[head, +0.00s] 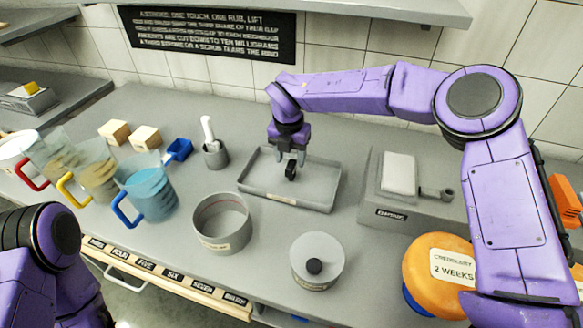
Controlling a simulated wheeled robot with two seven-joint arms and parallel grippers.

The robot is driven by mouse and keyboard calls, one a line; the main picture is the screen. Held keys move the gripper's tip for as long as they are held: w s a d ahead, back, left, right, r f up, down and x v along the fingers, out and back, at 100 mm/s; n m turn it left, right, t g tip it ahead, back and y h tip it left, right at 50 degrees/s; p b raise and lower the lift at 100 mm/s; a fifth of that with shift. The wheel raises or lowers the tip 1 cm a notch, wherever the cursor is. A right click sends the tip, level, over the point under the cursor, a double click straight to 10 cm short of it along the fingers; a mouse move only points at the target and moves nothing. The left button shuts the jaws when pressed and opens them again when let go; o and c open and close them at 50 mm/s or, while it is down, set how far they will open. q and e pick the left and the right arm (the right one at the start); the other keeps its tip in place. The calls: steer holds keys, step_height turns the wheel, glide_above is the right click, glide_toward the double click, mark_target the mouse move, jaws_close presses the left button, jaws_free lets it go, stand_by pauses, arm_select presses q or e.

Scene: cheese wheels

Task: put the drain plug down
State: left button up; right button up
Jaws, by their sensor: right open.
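A small black piece, which looks like the drain plug (291,172), shows at the fingertips of my right gripper, over the shallow grey tray (318,200). My right gripper (291,157) points down above the tray and is open. The plug appears upright and close to the tray floor, but I cannot tell whether it touches the floor or the fingers. My left arm shows at the lower left, and its gripper is not in view.
Grey pot (221,224) and lidded grey mould (317,261) stand in front of the tray. A grey press block (412,192) and an orange cheese wheel (430,268) are on the right. Jugs (147,192), a blue scoop (178,150) and a cup (215,154) stand left.

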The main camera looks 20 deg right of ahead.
mark_target(290, 167)
step_height(290, 167, up, 7)
steer(key=shift+s+a+r+b, duration=0.15)
steer(key=shift+s+a+b, duration=0.05)
steer(key=shift+s+b, duration=0.2)
